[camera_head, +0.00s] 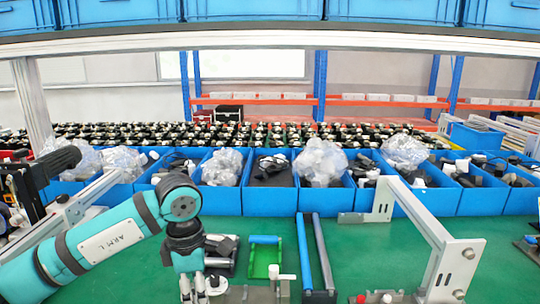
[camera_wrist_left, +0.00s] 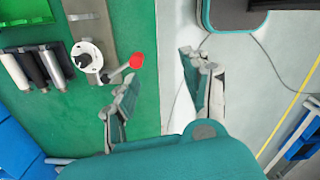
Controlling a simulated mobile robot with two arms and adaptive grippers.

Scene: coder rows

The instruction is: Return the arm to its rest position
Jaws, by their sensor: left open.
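My left arm (camera_head: 110,243) reaches in from the left over the green work surface (camera_head: 385,262). My left gripper (camera_head: 193,290) points down near the front edge of the head view, its fingers partly cut off by the frame. In the left wrist view the gripper (camera_wrist_left: 160,72) is open, its two fingers spread with nothing between them. It hangs over the edge of the green surface, beside a grey fixture plate with a red-knobbed lever (camera_wrist_left: 136,61). My right arm and gripper are not in view.
Blue bins (camera_head: 270,200) with bagged and loose parts line the back of the surface. Blue rails (camera_head: 304,252) and a green tray (camera_head: 264,262) lie right of the gripper. A grey metal bracket (camera_head: 440,240) stands at right. A shelf beam (camera_head: 270,40) spans above.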

